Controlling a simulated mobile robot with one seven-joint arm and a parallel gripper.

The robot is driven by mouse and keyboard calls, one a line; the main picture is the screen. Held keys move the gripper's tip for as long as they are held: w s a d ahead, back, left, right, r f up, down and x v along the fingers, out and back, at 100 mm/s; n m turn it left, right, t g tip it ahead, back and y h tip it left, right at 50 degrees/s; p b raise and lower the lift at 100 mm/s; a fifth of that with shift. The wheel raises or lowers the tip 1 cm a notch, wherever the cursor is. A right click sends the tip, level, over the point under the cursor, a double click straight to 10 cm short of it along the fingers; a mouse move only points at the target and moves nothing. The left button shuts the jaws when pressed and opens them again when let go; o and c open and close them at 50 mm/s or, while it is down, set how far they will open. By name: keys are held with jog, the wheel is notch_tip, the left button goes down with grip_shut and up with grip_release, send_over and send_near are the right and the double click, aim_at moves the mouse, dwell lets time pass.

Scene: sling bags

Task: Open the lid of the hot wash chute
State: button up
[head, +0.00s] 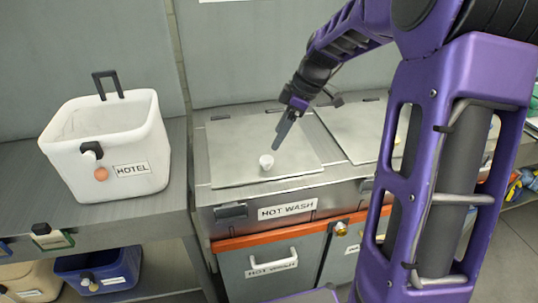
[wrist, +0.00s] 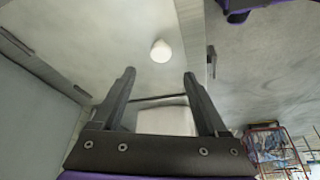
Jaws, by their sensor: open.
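The hot wash chute (head: 288,211) is a grey metal box labelled "HOT WASH". Its flat lid (head: 235,150) lies shut on top. A small white knob (head: 266,162) stands near the lid's front edge. In the wrist view the knob (wrist: 161,51) shows just beyond my fingertips, roughly centred between them. My gripper (head: 283,130) is above the lid, a little behind and right of the knob in the head view. In the wrist view my gripper (wrist: 160,74) has its fingers spread, with nothing held. The exact gap to the knob is hard to tell.
A white bin labelled "HOTEL" (head: 120,185) stands on the grey counter to the left. A second lid (head: 345,125) adjoins on the right, partly behind my arm. A grey labelled container (head: 273,280) sits below the chute. A blue bin (head: 100,272) is under the counter.

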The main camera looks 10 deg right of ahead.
aim_at(265, 158)
jog(key=x, duration=0.7)
jog(key=shift+a+f+b, duration=0.15)
jog(key=shift+f+b, duration=0.15)
jog(key=shift+b, duration=0.1)
grip_shut()
jog(key=shift+w+r, duration=0.1)
dwell(0.8)
